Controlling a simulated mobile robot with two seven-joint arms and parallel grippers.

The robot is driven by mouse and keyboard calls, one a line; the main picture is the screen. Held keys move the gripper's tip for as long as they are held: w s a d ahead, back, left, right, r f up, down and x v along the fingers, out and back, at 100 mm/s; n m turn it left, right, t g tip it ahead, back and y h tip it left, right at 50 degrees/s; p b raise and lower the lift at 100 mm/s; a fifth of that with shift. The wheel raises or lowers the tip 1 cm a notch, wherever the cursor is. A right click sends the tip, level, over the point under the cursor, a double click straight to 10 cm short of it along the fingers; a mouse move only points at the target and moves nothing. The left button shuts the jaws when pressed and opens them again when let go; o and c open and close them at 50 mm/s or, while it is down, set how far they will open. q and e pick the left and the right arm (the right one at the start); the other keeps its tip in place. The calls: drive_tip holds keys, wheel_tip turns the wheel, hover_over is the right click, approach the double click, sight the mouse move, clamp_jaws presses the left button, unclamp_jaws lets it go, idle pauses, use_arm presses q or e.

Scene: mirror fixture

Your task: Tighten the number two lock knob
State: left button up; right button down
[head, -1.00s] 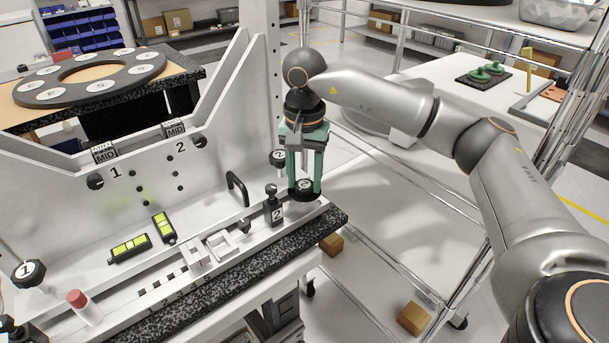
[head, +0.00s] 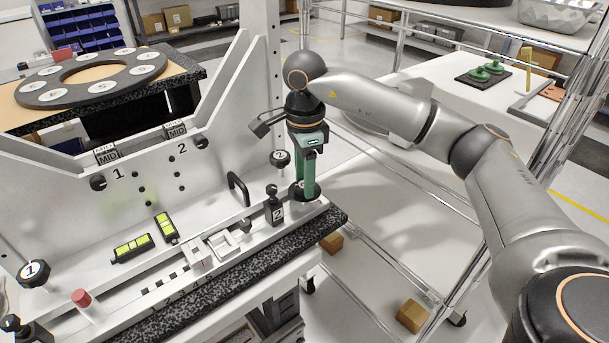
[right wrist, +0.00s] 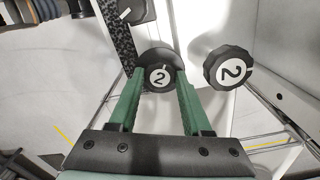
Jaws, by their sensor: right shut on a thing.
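The black number two lock knob (head: 294,191) sits at the right end of the fixture's ledge, its face partly hidden by my fingers in the head view. In the right wrist view the knob (right wrist: 160,77), with its white 2 label, lies between the fingertips. My right gripper (head: 306,190) points down from above and is shut on this knob. Its green fingers appear nearly in line in the head view. A second black knob labelled 2 (head: 280,158) is on the upright panel behind, clear of the gripper. It also shows in the right wrist view (right wrist: 228,68). My left gripper is not in view.
A black clamp block labelled 2 (head: 275,212) stands close left of the gripped knob. A black handle (head: 238,187) is on the panel. A knob labelled 1 (head: 33,272) and a red-capped pin (head: 82,298) are at the left. A wire rack (head: 392,215) stands at the right.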

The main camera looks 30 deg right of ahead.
drive_tip(key=m, duration=0.5)
drive_tip(key=shift+m+p, duration=0.3)
drive_tip(key=shift+p, duration=0.05)
drive_tip(key=m, duration=0.5)
drive_tip(key=shift+m+p, duration=0.3)
drive_tip(key=shift+p, duration=0.05)
drive_tip(key=shift+c, duration=1.7)
unclamp_jaws()
wheel_tip(320, 180, up, 13)
drive_tip(key=p, duration=0.1)
drive_tip(key=shift+f, duration=0.2)
